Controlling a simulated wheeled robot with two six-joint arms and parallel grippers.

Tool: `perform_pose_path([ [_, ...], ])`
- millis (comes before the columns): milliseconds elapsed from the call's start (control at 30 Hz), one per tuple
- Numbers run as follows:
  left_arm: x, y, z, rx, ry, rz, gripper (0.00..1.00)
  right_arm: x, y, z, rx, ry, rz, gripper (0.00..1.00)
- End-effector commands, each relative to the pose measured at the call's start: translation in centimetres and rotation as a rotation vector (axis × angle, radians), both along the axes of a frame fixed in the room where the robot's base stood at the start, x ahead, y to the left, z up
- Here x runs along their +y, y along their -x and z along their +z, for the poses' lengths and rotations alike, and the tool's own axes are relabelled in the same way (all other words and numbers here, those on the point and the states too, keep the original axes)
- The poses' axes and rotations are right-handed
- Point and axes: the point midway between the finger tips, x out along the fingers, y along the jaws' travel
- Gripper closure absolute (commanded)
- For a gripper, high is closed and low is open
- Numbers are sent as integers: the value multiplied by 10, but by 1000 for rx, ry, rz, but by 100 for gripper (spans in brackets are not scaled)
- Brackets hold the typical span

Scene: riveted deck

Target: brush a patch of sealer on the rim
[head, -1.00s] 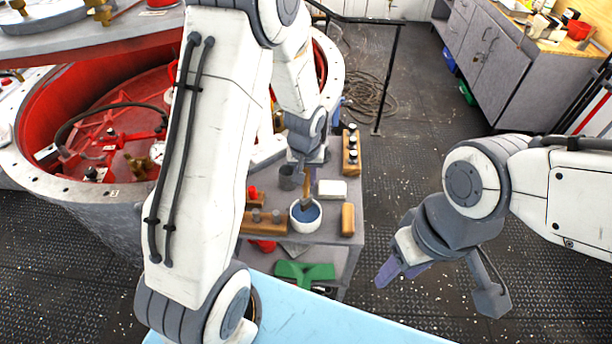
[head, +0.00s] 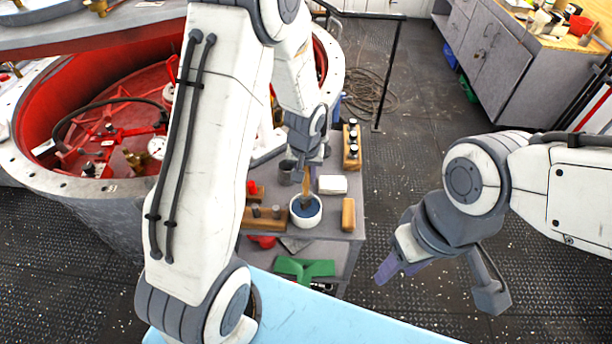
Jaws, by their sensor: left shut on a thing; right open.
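My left gripper (head: 309,168) is shut on a brush (head: 306,188) with a wooden-coloured handle, held upright above the small cart. The brush's lower end is inside a white bowl (head: 307,223) of dark blue sealer; whether it touches the bottom is hidden. The pale bolted rim (head: 60,178) circles the red inside of the large round vessel at left. My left arm hides part of the rim. My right gripper (head: 388,271) is open and empty, above the floor to the right of the cart.
A raised lid (head: 90,35) overhangs the vessel. A railing (head: 389,75) stands behind.

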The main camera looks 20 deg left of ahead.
Motion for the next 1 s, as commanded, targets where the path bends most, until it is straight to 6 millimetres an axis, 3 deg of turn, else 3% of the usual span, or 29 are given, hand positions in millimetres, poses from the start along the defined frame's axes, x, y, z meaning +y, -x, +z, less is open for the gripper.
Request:
perform_pose_path([
  [1000, 0, 0, -9, 0, 0, 0, 100, 0, 0, -8, 0, 0, 0, 50],
])
